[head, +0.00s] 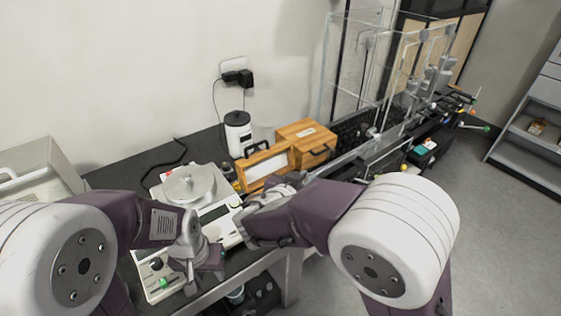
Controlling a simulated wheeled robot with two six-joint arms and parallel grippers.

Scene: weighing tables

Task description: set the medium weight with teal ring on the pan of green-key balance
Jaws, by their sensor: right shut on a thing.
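A white balance (163,285) with a green key stands at the front left. My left arm covers much of it, and I cannot see its pan. A second white balance behind it carries a round metal pan (188,186). My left gripper (203,268) hangs low beside the green key; its jaw opening is not clear. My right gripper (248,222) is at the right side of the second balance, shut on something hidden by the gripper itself. I cannot make out the medium weight with teal ring.
A wooden box (305,142) and a white-and-black canister (238,134) stand behind. A clear glass enclosure (360,70) is at the back right. A grey shelf (530,125) stands far right. Open floor lies at the right.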

